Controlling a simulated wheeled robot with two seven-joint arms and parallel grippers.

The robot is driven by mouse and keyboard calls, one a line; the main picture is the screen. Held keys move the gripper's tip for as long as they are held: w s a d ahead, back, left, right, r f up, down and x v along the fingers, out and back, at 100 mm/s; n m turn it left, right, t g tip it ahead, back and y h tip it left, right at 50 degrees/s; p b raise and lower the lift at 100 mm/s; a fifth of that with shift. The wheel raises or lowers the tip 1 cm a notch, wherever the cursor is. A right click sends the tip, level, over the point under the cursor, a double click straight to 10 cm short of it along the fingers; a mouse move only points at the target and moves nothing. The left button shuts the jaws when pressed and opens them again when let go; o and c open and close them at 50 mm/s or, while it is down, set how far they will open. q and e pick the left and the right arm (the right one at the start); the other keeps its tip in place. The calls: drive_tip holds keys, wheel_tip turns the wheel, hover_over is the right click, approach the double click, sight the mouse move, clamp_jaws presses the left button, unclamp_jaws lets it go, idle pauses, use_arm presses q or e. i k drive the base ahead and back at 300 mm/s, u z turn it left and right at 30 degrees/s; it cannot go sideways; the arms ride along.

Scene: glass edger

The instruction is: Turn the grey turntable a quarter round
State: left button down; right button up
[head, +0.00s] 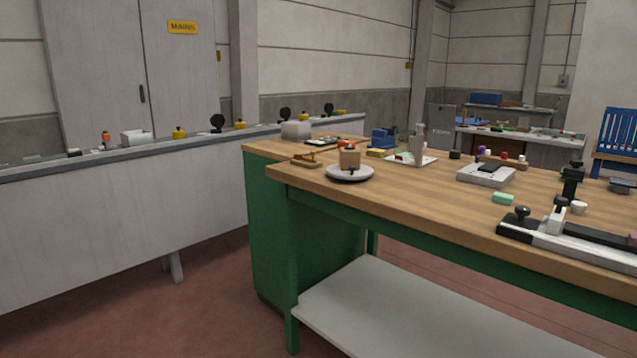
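The grey turntable (349,173) is a round, light grey disc near the front left corner of the wooden bench top (420,195). A small dark mark or knob shows at the disc's front, too small to make out. Neither of my grippers is in the head view, and nothing of mine touches the turntable.
A brass-coloured tool (306,160) lies just left of the turntable. Bare wood lies right of the turntable.

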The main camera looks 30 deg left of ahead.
sight(333, 170)
drive_tip(key=u, duration=1.2)
drive_tip(key=i, duration=1.1)
drive_tip(key=z, duration=0.1)
